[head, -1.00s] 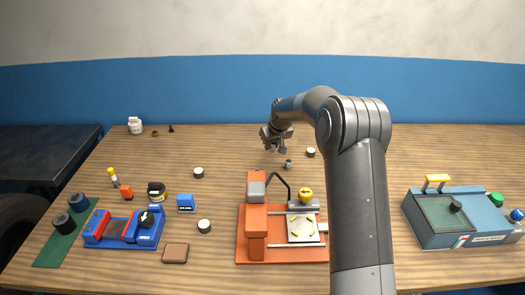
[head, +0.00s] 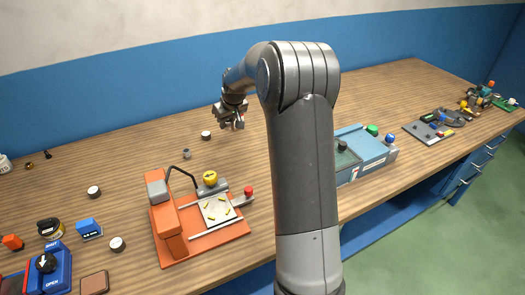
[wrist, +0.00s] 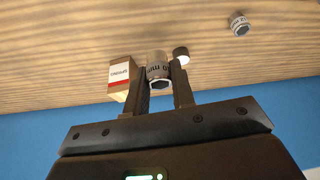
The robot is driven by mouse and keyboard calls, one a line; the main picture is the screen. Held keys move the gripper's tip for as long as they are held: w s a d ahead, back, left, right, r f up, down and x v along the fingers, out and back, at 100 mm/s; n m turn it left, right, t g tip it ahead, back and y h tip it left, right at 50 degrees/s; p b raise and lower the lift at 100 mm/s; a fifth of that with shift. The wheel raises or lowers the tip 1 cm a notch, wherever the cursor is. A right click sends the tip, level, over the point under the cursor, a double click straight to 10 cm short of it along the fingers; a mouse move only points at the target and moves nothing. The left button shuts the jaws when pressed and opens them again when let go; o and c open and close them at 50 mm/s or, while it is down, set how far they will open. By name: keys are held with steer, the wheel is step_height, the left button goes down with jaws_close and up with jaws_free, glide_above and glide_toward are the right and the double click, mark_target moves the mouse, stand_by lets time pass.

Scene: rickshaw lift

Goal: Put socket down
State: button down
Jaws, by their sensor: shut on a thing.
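My gripper (head: 232,116) is over the far part of the wooden table. In the wrist view, its two fingers (wrist: 162,90) are shut on a grey metal socket (wrist: 157,68) with a pale printed band. The held socket is too small to make out in the head view. A second socket (wrist: 240,25) stands on the table, apart from the gripper, at the upper right of the wrist view. A small grey socket-like piece (head: 187,153) stands on the table, left of the gripper in the head view.
A small box with a red-and-white label (wrist: 121,74) is beside the left finger in the wrist view. A dark, white-topped disc (head: 206,135) stands near the gripper. An orange fixture (head: 165,215) and a blue-grey unit (head: 376,153) are nearer.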

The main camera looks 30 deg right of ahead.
steer(key=s+d+m+h, duration=0.1)
steer(key=s+d+m, duration=0.1)
steer(key=s+d, duration=0.65)
steer(key=s+d+m+h, duration=0.1)
steer(key=s+d+m, duration=0.1)
steer(key=s+d, duration=0.65)
glide_above(264, 149)
steer(key=s, duration=0.1)
step_height(264, 149, down, 7)
steer(key=shift+s, duration=0.15)
steer(key=shift+f, duration=2)
steer(key=c, duration=1.2)
jaws_free()
steer(key=shift+f, duration=0.15)
steer(key=shift+c, duration=0.2)
